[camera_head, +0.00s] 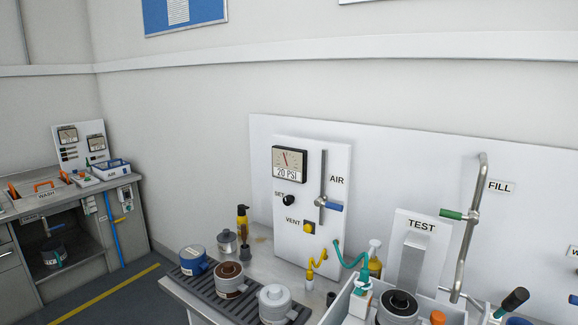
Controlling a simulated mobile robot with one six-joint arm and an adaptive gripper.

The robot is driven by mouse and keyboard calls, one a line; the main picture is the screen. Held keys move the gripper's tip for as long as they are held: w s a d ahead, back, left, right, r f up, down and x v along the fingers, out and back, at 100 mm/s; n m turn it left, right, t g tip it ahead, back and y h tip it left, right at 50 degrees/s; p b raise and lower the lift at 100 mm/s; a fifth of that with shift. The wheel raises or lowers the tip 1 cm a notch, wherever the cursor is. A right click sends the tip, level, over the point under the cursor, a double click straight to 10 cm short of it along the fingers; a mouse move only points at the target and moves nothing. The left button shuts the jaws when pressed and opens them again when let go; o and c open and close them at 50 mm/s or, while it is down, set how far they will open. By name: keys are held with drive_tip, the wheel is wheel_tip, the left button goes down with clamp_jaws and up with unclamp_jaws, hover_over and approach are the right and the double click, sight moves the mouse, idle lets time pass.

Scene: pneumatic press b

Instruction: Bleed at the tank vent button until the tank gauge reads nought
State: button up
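The gauge (289,164) is at the top of the same panel. Its red needle stands left of upright, and its label reads 20 PSI. No gauge in view is labelled as the tank's. A black SET knob (288,200) sits between gauge and button. A blue-handled lever (333,207) is on a vertical pipe under AIR. My gripper is not in view, and nothing is seen touching the button.
The TEST panel (422,227) and FILL pipe (477,200) are to the right. A WASH bench (60,197) stands far left.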

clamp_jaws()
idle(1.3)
